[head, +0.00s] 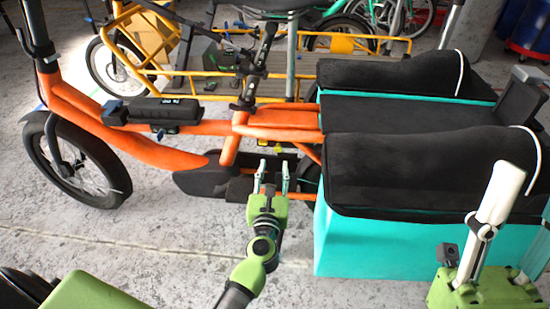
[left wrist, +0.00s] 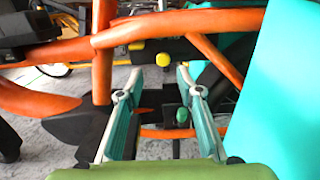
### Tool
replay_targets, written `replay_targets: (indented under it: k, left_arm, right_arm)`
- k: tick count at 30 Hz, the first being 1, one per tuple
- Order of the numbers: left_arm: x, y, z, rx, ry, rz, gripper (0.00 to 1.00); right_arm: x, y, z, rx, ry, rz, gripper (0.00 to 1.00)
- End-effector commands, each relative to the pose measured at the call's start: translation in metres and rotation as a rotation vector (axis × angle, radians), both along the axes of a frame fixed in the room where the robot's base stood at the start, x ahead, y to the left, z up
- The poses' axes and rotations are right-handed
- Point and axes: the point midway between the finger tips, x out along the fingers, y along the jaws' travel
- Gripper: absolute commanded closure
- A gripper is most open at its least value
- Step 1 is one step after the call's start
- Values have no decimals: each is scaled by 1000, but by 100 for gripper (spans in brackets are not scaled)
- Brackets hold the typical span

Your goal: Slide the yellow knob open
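The yellow knob (left wrist: 164,59) shows in the left wrist view, on a dark part under the orange frame tube. It lies between and just beyond the tips of my left gripper (left wrist: 160,76), which is open and empty, its two fingers apart. In the head view my left gripper (head: 271,178) reaches toward the orange cargo bike's lower middle. A small yellow spot (head: 262,142), probably the knob, shows above its fingertips. Whether the fingers touch the knob cannot be told.
A green knob (left wrist: 182,116) shows low between my left fingers in the left wrist view. The orange frame tube (left wrist: 180,25) runs above. The teal cargo box (head: 375,245) stands close on the right. Concrete floor (head: 150,240) is clear in front of the bike.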

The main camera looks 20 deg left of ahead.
Motion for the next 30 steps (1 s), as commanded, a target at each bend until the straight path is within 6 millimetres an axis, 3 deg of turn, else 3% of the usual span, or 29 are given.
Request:
replay_targets:
  k: [3, 9, 30]
  left_arm:
    - [-21, -6, -1, -2, 2, -1, 66]
    - [-40, -11, 0, 0, 0, 1, 66]
    - [-43, -12, 0, -1, 0, 0, 66]
  right_arm:
    - [0, 0, 0, 0, 0, 0, 60]
    - [0, 0, 0, 0, 0, 0, 60]
    - [0, 0, 0, 0, 0, 0, 60]
